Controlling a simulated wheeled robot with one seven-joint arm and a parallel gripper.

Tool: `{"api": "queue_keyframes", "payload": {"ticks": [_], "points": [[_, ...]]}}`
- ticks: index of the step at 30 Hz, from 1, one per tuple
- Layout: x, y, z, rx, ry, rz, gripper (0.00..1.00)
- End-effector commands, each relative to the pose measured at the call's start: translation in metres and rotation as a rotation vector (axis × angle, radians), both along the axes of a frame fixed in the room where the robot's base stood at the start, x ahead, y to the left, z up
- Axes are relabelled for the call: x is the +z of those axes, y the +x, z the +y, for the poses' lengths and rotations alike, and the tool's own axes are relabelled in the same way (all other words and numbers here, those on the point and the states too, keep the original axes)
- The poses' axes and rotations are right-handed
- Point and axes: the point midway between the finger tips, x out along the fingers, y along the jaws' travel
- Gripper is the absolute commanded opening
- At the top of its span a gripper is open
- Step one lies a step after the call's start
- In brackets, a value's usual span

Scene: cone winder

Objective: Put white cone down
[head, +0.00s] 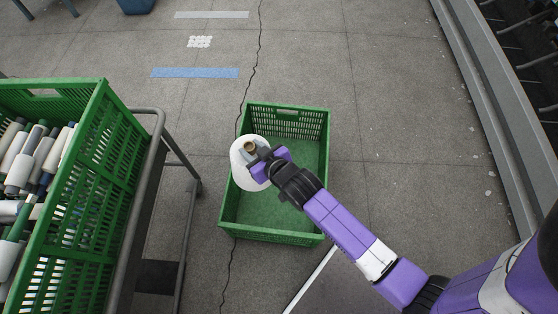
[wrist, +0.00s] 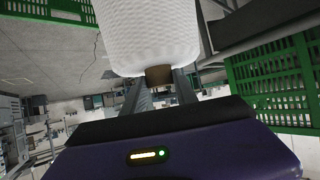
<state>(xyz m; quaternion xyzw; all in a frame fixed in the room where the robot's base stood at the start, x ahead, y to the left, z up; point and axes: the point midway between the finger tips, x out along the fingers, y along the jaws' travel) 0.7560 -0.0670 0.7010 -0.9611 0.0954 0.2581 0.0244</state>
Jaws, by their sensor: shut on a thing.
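The white cone (head: 241,172) is a wound yarn package on a brown core. My gripper (head: 254,155) is shut on the core's end, which sticks out between the fingers. In the head view, the cone overlaps the left side of the green crate (head: 323,145) on the floor; it appears held above it, but its exact height is unclear. The crate's visible floor is bare. In the wrist view, the white cone (wrist: 150,35) fills the upper middle, with its brown core between the fingers of my gripper (wrist: 162,82).
A trolley (head: 150,185) at the left carries another green crate (head: 90,165) full of thin bobbins in white, green and dark colours. A grey machine rail (head: 495,100) runs along the right. Open floor lies beyond the empty crate.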

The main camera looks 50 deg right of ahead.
Motion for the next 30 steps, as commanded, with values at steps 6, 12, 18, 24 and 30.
{"api": "queue_keyframes", "payload": {"ticks": [6,12,18,24,30], "points": [[-0.057,0.008,-0.028,-0.077,-0.002,-0.005,0.0],[-0.102,0.012,-0.053,-0.147,-0.003,-0.006,0.0],[-0.146,0.015,-0.078,-0.214,-0.004,-0.009,0.0],[-0.189,0.017,-0.104,-0.279,-0.006,-0.014,0.0],[-0.228,0.018,-0.127,-0.34,-0.007,-0.021,0.0]]}}
